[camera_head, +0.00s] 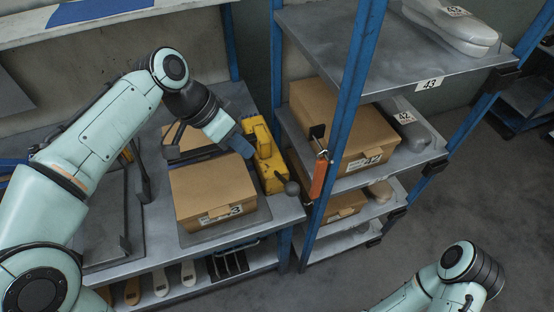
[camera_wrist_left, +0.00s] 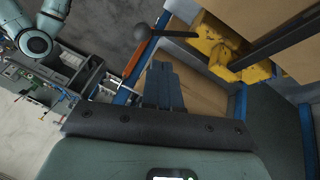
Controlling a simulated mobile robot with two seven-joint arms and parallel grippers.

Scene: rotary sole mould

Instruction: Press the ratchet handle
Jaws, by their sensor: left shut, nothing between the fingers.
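The ratchet handle (camera_head: 291,188) is a short dark lever with a round black knob, sticking out from the front of the yellow device (camera_head: 262,155) on the bench. In the left wrist view the knob of the handle (camera_wrist_left: 142,31) is at the top centre, with its rod running right to the yellow device (camera_wrist_left: 222,48). My left gripper (camera_head: 242,146) is shut and empty, with blue-grey fingers above a cardboard box and beside the yellow device. Its closed fingers (camera_wrist_left: 162,80) look apart from the handle. My right gripper is out of view.
A cardboard box (camera_head: 212,190) labelled 43 sits on the bench left of the yellow device. A rack with blue posts (camera_head: 345,100) stands close on the right, holding boxes and grey shoe forms. An orange-handled tool (camera_head: 319,179) hangs on the near post.

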